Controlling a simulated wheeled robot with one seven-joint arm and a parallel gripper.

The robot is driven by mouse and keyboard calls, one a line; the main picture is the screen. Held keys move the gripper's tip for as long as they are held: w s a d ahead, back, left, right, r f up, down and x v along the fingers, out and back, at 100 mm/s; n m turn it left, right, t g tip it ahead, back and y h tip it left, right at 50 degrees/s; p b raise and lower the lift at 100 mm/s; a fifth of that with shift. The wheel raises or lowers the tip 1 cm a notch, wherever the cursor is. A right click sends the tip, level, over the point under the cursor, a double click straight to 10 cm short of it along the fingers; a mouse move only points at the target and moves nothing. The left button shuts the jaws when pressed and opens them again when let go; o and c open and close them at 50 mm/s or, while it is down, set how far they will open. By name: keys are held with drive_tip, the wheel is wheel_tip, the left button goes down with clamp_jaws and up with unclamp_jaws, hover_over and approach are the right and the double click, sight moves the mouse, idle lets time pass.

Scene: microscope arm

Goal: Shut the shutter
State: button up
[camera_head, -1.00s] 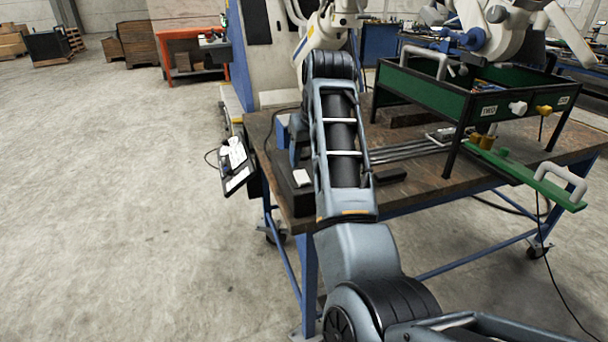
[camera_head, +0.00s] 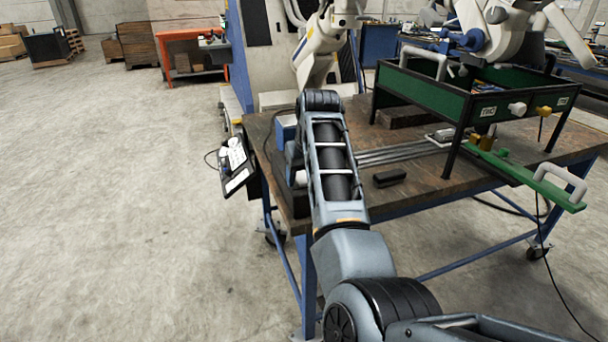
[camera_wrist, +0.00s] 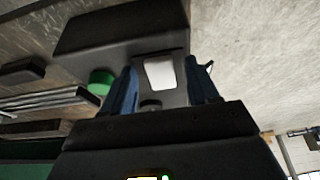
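The shutter cannot be told for certain. A dark box-like device (camera_wrist: 120,28) fills the upper middle of the wrist view. A white handle-like piece (camera_wrist: 160,73) on it lies between the two blue fingers of my gripper (camera_wrist: 163,75). The fingers stand apart on either side of it, and contact cannot be made out. In the head view the white piece (camera_head: 301,177) shows at the left edge of my arm, above the table's near left corner. My arm hides most of the device and my gripper there.
A green round knob (camera_wrist: 100,82) is beside the left finger. Metal rods (camera_head: 400,152) and a small black block (camera_head: 389,178) lie on the workbench (camera_head: 420,185). A green-sided frame (camera_head: 425,92) stands right. A tablet-like panel (camera_head: 236,165) hangs at the bench's left edge.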

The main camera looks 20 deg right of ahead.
drive_tip(key=c, duration=1)
drive_tip(key=shift+w+r+g+p, duration=0.2)
drive_tip(key=shift+r+g+p, duration=0.15)
drive_tip(key=shift+g+p, duration=0.45)
drive_tip(key=shift+w+a+f+g, duration=0.1)
drive_tip(key=shift+w+g, duration=0.15)
drive_tip(key=shift+g, duration=0.25)
drive_tip(key=shift+w+f+g+b, duration=0.1)
drive_tip(key=shift+w+g+b, duration=0.05)
drive_tip(key=shift+g+b, duration=0.25)
drive_tip(key=shift+c, duration=0.2)
drive_tip(key=shift+g+b, duration=0.4)
drive_tip(key=o, duration=1.1)
drive_tip(key=shift+c, duration=0.2)
drive_tip(key=shift+r, duration=0.2)
